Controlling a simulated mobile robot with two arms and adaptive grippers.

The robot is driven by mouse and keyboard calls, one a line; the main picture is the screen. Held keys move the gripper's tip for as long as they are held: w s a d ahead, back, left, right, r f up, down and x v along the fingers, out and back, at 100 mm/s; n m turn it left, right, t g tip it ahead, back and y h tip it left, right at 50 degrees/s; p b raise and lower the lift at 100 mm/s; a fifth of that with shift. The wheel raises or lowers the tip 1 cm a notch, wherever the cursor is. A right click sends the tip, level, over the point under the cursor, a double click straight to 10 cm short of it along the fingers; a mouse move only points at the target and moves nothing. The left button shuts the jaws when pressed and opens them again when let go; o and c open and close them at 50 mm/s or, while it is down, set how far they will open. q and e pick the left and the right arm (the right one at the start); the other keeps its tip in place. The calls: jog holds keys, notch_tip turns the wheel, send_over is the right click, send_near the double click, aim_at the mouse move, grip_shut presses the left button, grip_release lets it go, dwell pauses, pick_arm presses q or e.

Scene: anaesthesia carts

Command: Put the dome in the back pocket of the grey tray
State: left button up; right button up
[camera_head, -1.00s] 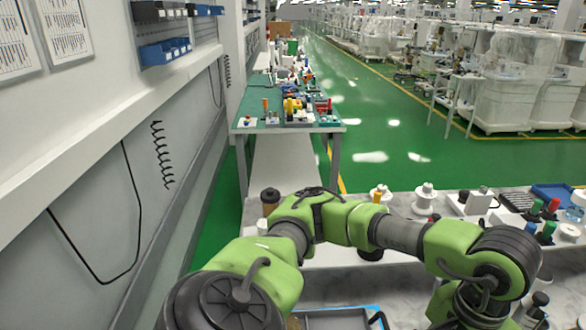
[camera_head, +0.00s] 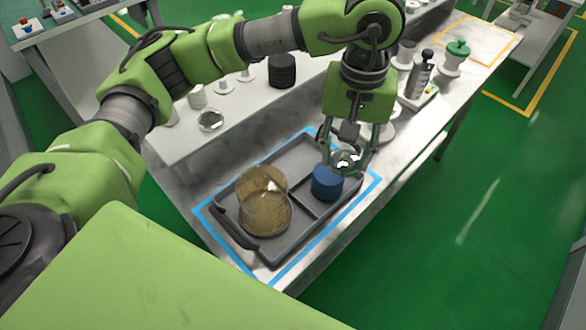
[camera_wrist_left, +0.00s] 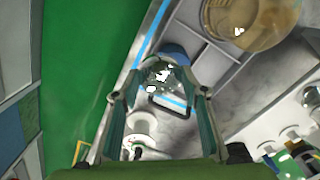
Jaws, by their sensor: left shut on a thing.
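The grey tray (camera_head: 292,238) lies on the bench inside a blue outline and is split by dividers. An amber, see-through jar (camera_head: 264,204) stands in its left part, and a blue cylinder (camera_head: 327,183) in a right pocket. My left gripper (camera_head: 345,163) points down over the tray's right back side, shut on a small clear dome (camera_head: 347,158). The dome is above and close to the blue cylinder; whether they touch I cannot tell. In the left wrist view the glassy dome (camera_wrist_left: 164,76) sits between the fingertips. My right gripper is out of view.
A similar clear round piece (camera_head: 210,121) lies on the shelf behind the tray, near a black ribbed cylinder (camera_head: 282,71) and white spools. To the right are a metal cylinder on a stand (camera_head: 421,75) and a green-topped spool (camera_head: 457,55).

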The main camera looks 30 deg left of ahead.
pick_arm(q)
jog(key=shift+w+a+f, duration=0.15)
jog(key=shift+w+a, duration=0.1)
jog(key=w+a+f+p, duration=0.1)
jog(key=a+f+p, duration=0.2)
jog(key=a, duration=0.5)
jog(key=p, duration=0.2)
send_over(287, 171)
jog(key=d, duration=0.1)
notch_tip(287, 171, down, 5)
jog(key=shift+d+f, duration=0.1)
jog(key=shift+f, duration=0.25)
jog(key=f, duration=0.1)
jog(key=a+f+p, duration=0.1)
jog(key=f, duration=0.1)
jog(key=shift+s+p, duration=0.1)
jog(key=shift+p, duration=0.2)
jog(key=shift+f, duration=0.6)
jog(key=o, duration=1.1)
